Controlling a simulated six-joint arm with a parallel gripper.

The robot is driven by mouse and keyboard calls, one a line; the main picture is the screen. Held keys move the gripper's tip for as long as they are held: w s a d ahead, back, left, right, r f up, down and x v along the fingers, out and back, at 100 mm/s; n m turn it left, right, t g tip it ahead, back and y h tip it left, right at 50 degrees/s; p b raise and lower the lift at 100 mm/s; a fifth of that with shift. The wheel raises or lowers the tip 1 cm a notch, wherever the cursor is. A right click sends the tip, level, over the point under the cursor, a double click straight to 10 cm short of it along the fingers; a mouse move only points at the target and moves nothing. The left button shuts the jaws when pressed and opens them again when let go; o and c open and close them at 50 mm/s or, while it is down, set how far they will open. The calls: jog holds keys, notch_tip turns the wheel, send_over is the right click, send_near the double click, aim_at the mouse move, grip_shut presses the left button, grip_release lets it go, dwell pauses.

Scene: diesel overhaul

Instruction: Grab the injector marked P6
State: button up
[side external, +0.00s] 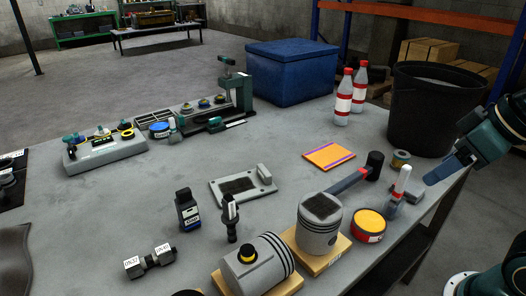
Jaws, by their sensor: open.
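No marking P6 is readable on anything in the side external view. A dark, upright part shaped like an injector (230,219) with a small pale tag stands near the middle front of the table, beside a black bottle (188,209). Other dark parts (8,178) with a white label are cut off at the left edge; I cannot tell what they are. My gripper (434,177) is at the right edge of the table, far from both. It is open, and nothing shows held in it.
Pistons on wooden blocks (318,226), a mallet (370,168) and a yellow-red tin (369,225) stand between my gripper and the upright part. A black bin (433,125) and red-white bottles (344,98) stand behind. The table's middle (275,150) is clear.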

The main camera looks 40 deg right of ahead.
jog(key=w+a+r+n+g, duration=0.2)
jog(key=w+a+r+n, duration=0.25)
jog(key=w, duration=0.45)
jog(key=n+g, duration=0.4)
jog(key=n, duration=1.1)
send_over(229, 195)
notch_tip(229, 195, down, 7)
jog(key=shift+f, duration=4.3)
